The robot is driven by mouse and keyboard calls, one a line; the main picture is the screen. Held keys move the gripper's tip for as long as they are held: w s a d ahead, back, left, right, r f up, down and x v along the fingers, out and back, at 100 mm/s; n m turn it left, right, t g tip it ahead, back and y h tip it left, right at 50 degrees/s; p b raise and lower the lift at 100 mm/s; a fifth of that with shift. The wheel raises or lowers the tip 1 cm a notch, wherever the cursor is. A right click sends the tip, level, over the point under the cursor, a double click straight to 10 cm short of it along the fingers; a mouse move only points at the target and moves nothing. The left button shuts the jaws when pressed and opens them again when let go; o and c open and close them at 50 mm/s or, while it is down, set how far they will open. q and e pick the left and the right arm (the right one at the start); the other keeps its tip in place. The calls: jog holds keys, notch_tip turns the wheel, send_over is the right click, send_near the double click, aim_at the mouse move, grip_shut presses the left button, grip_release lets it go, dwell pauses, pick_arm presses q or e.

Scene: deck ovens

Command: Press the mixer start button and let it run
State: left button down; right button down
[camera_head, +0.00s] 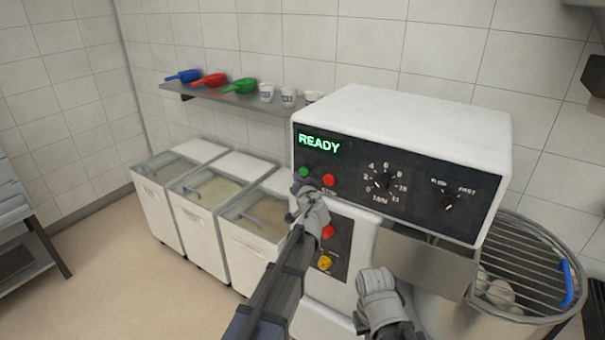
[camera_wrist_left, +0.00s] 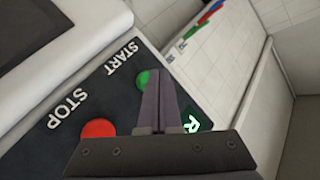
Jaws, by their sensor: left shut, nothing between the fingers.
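The white mixer (camera_head: 420,125) has a black panel with a green lit READY display (camera_head: 319,144). The green start button (camera_head: 304,171) is at the panel's left, with the red stop button (camera_head: 329,180) to its right. My left gripper (camera_head: 297,190) is shut and empty, just below the start button in the head view. In the left wrist view its fingers (camera_wrist_left: 168,100) overlap the edge of the green button (camera_wrist_left: 143,80), beside the START label; I cannot tell whether they touch. The red stop button (camera_wrist_left: 98,129) is clear of them. My right gripper (camera_head: 380,300) is low in front of the mixer; its fingertips are unclear.
A timer dial (camera_head: 385,182) and a speed knob (camera_head: 447,203) sit right on the panel. A red button (camera_head: 327,231) and a yellow knob (camera_head: 324,262) are below. The bowl has a wire guard (camera_head: 520,245). Ingredient bins (camera_head: 205,225) stand left, under a shelf with scoops (camera_head: 240,86).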

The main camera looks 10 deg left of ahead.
pick_arm(q)
jog(key=shift+w, duration=0.1)
dwell(0.7)
jog(key=shift+w+d, duration=0.15)
jog(key=shift+w, duration=0.2)
jog(key=shift+w+d, duration=0.15)
jog(key=shift+w, duration=0.25)
dwell(1.0)
jog(key=shift+s, duration=0.1)
jog(key=shift+s+a, duration=0.25)
jog(key=shift+s, duration=0.45)
jog(key=s, duration=0.1)
jog(key=s+a, duration=0.1)
jog(key=s, duration=0.2)
jog(key=shift+s+a, duration=0.35)
dwell(0.4)
